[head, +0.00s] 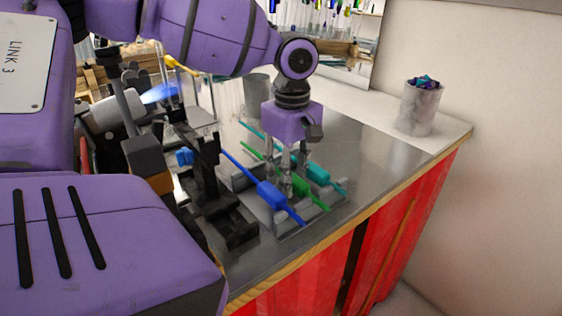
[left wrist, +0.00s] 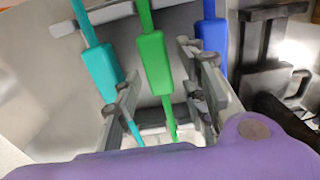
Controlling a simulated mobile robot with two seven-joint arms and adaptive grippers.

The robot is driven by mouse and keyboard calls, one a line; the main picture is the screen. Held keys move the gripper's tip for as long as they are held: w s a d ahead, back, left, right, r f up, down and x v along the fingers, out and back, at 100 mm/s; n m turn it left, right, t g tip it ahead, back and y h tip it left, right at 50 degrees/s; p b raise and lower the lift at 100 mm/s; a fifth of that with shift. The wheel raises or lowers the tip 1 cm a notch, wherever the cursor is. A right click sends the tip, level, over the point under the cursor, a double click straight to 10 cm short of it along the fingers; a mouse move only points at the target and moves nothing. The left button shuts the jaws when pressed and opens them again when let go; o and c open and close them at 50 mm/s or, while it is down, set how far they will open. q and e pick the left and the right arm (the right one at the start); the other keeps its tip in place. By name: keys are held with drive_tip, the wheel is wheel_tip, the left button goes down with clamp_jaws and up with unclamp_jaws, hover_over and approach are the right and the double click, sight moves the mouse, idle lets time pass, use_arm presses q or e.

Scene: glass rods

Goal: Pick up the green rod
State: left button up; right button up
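The green rod (head: 301,186) lies in a grey rack between a blue rod (head: 269,195) and a teal rod (head: 318,174). Each rod has a thicker block of its own colour along it. My left gripper (head: 280,180) points down over the rack and partly hides the green rod. In the left wrist view, its two fingers stand apart, one on each side of the green rod (left wrist: 154,62), with gaps visible. The teal rod (left wrist: 101,70) is beside the left finger and the blue rod (left wrist: 212,42) is beside the right finger. My right gripper is not in view.
A black stand (head: 205,180) is close to the left of the rack. A torch (head: 115,112) with a blue flame is farther left. A marbled cup (head: 420,108) stands at the back right. The grey counter right of the rack is clear up to its wooden edge.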

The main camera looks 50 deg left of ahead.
use_arm(q)
drive_tip(key=c, duration=0.7)
drive_tip(key=shift+c, duration=0.2)
wheel_tip(320, 180, up, 18)
drive_tip(key=shift+p, duration=0.35)
drive_tip(key=o, duration=0.3)
clamp_jaws()
